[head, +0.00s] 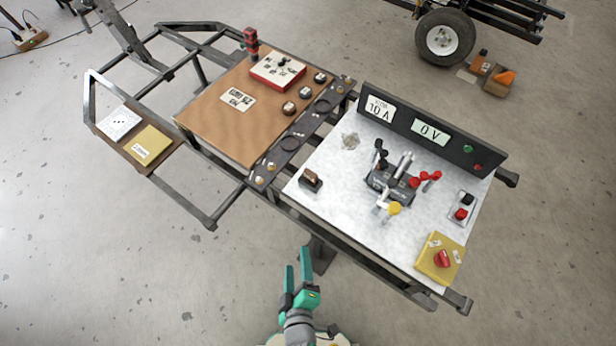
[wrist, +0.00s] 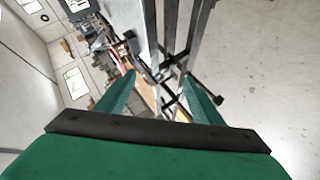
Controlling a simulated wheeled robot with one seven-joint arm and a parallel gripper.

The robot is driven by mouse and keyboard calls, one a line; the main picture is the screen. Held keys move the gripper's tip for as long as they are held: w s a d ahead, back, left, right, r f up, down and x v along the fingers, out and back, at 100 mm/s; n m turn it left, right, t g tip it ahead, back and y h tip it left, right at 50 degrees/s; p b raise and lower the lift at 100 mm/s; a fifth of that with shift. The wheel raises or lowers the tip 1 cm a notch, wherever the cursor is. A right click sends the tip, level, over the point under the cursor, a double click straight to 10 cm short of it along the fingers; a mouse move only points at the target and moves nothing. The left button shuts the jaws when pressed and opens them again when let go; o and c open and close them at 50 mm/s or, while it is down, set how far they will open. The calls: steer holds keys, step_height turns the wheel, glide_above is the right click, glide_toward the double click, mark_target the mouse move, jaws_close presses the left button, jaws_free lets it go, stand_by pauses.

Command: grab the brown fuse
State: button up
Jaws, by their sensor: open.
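A small brown fuse (head: 311,180) stands near the left corner of the white-topped panel (head: 330,210) in the head view. Its top is brown and a paler part shows on it. I cannot make it out in the wrist view. My green gripper (head: 297,260) is in front of the panel's near edge, below the fuse in the picture and apart from it. The two fingers are spread and empty. They also show in the wrist view (wrist: 159,80), pointing toward the dark metal frame.
On the panel stand a device with levers and red handles (head: 391,184), a yellow box with a red knob (head: 441,259) and a dark meter board (head: 430,132). A wooden board (head: 215,125) lies left of it. Metal frame bars (head: 345,245) run along the near edge.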

steer(key=w+f+n+h, duration=0.1)
steer(key=w+f+n, duration=0.2)
steer(key=w+n, duration=0.25)
steer(key=n+g+h, duration=0.1)
steer(key=n+h, duration=0.7)
steer(key=n, duration=0.3)
glide_toward(309, 175)
steer(key=x, duration=0.3)
steer(key=shift+w+d+f, duration=0.1)
steer(key=shift+w+f, duration=0.15)
steer(key=shift+f, duration=0.05)
steer(key=x, duration=0.4)
steer(key=shift+d+r, duration=0.1)
steer(key=shift+r, duration=0.15)
steer(key=shift+w+d+f+g+y, duration=0.3)
steer(key=shift+w+d, duration=0.05)
steer(key=shift+w, duration=0.2)
steer(key=shift+c, duration=0.2)
steer(key=c, duration=1.1)
